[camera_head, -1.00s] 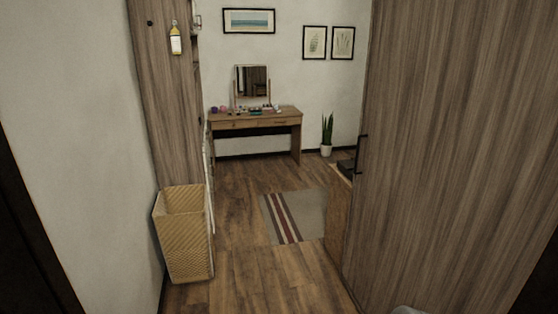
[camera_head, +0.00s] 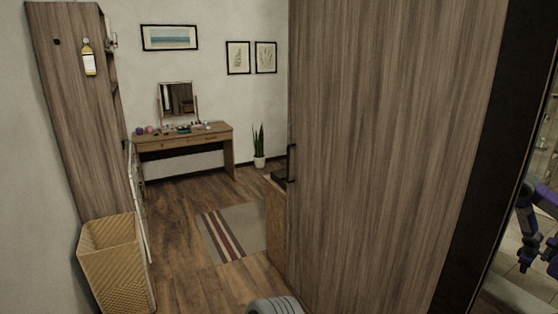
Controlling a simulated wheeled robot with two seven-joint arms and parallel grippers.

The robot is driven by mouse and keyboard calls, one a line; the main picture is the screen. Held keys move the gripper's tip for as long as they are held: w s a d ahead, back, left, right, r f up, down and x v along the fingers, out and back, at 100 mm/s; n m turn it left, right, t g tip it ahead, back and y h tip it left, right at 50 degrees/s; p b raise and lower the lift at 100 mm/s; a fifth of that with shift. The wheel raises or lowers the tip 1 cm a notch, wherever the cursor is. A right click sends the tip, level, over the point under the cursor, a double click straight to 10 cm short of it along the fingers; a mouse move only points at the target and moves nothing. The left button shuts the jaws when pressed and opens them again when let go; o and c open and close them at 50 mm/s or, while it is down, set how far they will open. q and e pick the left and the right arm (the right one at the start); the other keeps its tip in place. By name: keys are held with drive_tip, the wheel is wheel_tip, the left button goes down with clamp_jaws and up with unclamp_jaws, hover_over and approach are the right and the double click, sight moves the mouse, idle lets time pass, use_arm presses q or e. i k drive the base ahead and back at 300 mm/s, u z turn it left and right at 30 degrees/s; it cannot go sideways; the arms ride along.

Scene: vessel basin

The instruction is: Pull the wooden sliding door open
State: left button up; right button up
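A tall wood-grain panel (camera_head: 385,130), which looks like the wooden sliding door, fills the right-centre of the head view. A dark vertical handle (camera_head: 291,163) is at its left edge. The room with the dressing table shows to the left of that edge. How far the panel is slid cannot be told. Neither of my grippers is clearly in view, and nothing is seen touching the handle. A rounded grey part at the bottom edge looks like part of my own body.
A wicker basket (camera_head: 113,264) stands at lower left by a wooden cabinet (camera_head: 80,130). A striped rug (camera_head: 232,230) lies on the floor before a dressing table (camera_head: 185,140). Right of the panel is a dark frame (camera_head: 495,150); purple jointed shapes beyond it may be a reflection.

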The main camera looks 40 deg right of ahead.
sight(413, 123)
drive_tip(key=z, duration=0.25)
drive_tip(key=i, duration=1.95)
drive_tip(key=z, duration=1.45)
drive_tip(key=i, duration=1.05)
drive_tip(key=z, duration=1.25)
drive_tip(key=i, duration=0.25)
drive_tip(key=z, duration=0.35)
